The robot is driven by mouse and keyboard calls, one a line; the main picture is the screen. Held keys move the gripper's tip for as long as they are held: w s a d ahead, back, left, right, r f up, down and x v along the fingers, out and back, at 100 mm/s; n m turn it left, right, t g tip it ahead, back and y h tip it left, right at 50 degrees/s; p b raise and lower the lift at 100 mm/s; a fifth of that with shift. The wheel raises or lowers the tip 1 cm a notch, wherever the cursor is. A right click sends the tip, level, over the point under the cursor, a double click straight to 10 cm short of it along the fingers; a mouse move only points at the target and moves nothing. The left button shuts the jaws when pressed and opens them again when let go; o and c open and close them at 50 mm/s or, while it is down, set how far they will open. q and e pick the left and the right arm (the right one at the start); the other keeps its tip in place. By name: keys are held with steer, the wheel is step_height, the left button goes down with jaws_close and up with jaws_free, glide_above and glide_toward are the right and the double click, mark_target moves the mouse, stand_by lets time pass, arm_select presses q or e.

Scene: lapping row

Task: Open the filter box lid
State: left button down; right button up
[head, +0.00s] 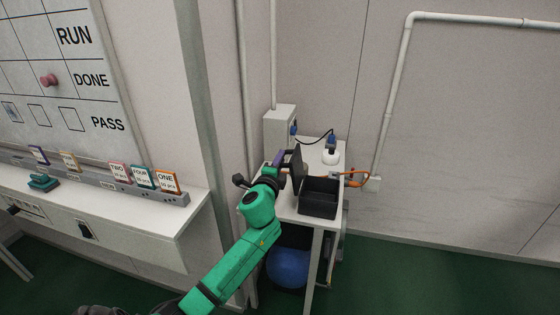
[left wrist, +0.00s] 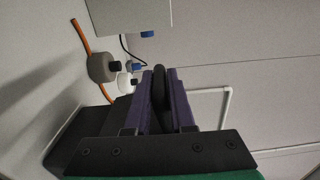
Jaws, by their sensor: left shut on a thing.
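The filter box (head: 319,197) is a black open-topped box on a small white table, and its dark inside shows in the head view. Its lid (head: 298,166) appears as a dark panel standing roughly upright at the box's left edge. My left gripper (head: 280,158), with purple fingers, is at the lid's left side. In the left wrist view the fingers (left wrist: 161,100) are shut on a dark rounded piece (left wrist: 160,78), which looks like the lid's handle. The gripper hides part of the lid. My right gripper is not in view.
The small table (head: 286,213) also bears a grey box (head: 279,125), a white-grey fitting with a blue top (head: 331,156) and an orange hose (head: 356,180). A blue tank (head: 288,268) is beneath. A white shelf (head: 185,215) juts out at left.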

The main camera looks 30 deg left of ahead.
arm_select(q)
steer(key=shift+f, duration=0.25)
steer(key=d+m+p, duration=0.1)
steer(key=d+r+m, duration=0.1)
steer(key=shift+w+r+m+p, duration=0.15)
steer(key=shift+w+m+p, duration=0.15)
steer(key=shift+p, duration=0.1)
steer(key=c, duration=0.8)
jaws_free()
steer(key=shift+r, duration=0.1)
steer(key=v, duration=1.4)
steer(key=shift+s, duration=0.3)
steer(key=shift+d, duration=0.1)
